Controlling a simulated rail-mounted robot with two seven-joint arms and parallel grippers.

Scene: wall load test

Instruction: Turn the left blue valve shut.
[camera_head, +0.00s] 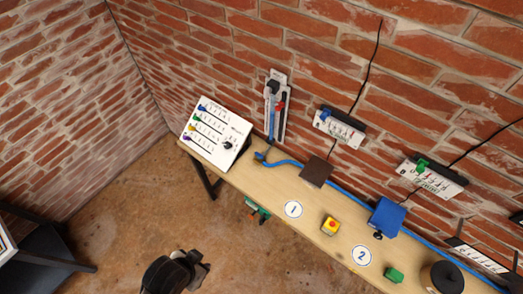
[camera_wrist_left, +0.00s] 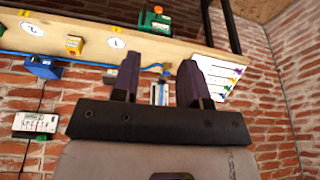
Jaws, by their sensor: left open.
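A white wall unit (camera_head: 340,128) on the brick wall carries a blue knob (camera_head: 324,115) at its left end. It looks like the left blue valve, but the knob's setting is too small to read. To its right a similar unit (camera_head: 435,177) carries a green knob (camera_head: 422,165). My left gripper (camera_head: 201,262) is low at the bottom of the head view, in front of the workbench and well apart from the wall. In the left wrist view its two dark fingers (camera_wrist_left: 160,66) are spread with nothing between them. My right gripper is not in view.
The workbench (camera_head: 265,192) runs along the wall. On it are a white board with coloured knobs (camera_head: 216,132), a brown plate (camera_head: 316,171), a yellow button box (camera_head: 331,226) and a blue box (camera_head: 387,217). A green device (camera_head: 257,209) sticks out at the front edge. Floor before it is clear.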

